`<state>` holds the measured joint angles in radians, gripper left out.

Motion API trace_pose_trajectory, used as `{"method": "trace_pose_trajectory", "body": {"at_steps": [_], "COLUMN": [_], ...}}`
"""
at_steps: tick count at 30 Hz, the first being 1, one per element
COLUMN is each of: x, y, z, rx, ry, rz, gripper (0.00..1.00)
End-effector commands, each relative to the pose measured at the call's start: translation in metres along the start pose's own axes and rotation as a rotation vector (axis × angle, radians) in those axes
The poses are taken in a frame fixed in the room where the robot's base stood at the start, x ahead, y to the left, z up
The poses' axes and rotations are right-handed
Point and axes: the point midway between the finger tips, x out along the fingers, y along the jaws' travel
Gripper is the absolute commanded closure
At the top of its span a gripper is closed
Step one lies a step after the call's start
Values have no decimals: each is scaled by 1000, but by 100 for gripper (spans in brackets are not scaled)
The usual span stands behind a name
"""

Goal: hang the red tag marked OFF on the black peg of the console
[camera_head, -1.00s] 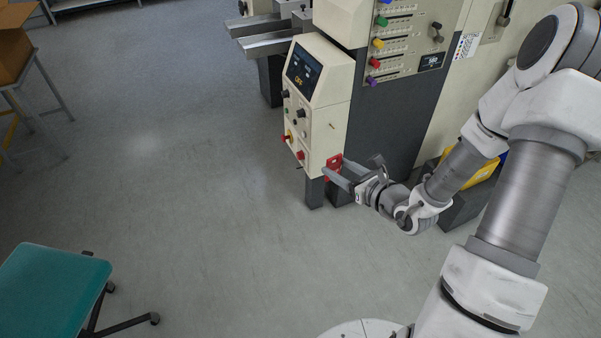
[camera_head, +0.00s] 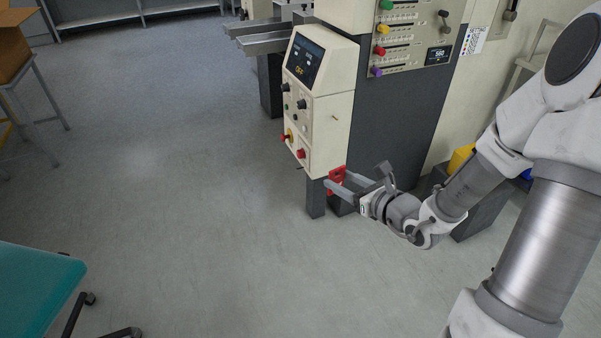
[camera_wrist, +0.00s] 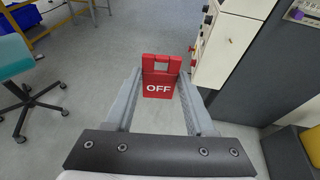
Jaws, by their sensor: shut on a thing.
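The red tag marked OFF (camera_wrist: 160,87) is held between the fingertips of my gripper (camera_wrist: 161,80). It has a slot below its top edge, and its lettering faces the wrist camera. In the head view the tag (camera_head: 337,180) is at the lower right corner of the cream console (camera_head: 330,125), close to its bottom edge; I cannot tell whether they touch. A small dark peg-like mark shows on the console's side face (camera_head: 335,117) and also in the wrist view (camera_wrist: 228,41). Another small dark stub (camera_head: 299,168) sticks out low at the front. I cannot tell which is the peg.
The console front has a screen (camera_head: 305,60), dark knobs and red buttons. A dark grey machine body (camera_head: 395,115) stands behind it. A yellow bin (camera_head: 461,160) is right of my gripper. A teal chair (camera_head: 35,290) stands at lower left. The floor between is clear.

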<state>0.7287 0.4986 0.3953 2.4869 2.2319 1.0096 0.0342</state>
Motion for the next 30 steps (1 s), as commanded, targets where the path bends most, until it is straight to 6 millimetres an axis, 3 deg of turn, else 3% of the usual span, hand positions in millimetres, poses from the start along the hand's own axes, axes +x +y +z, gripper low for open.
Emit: {"method": "trace_pose_trajectory", "body": {"at_steps": [15,30], "x": [-1,-19], "y": [0,0], "z": [4,52], "rx": [1,8], "ry": [0,-5], "rz": [0,6], "gripper": [97,97]}}
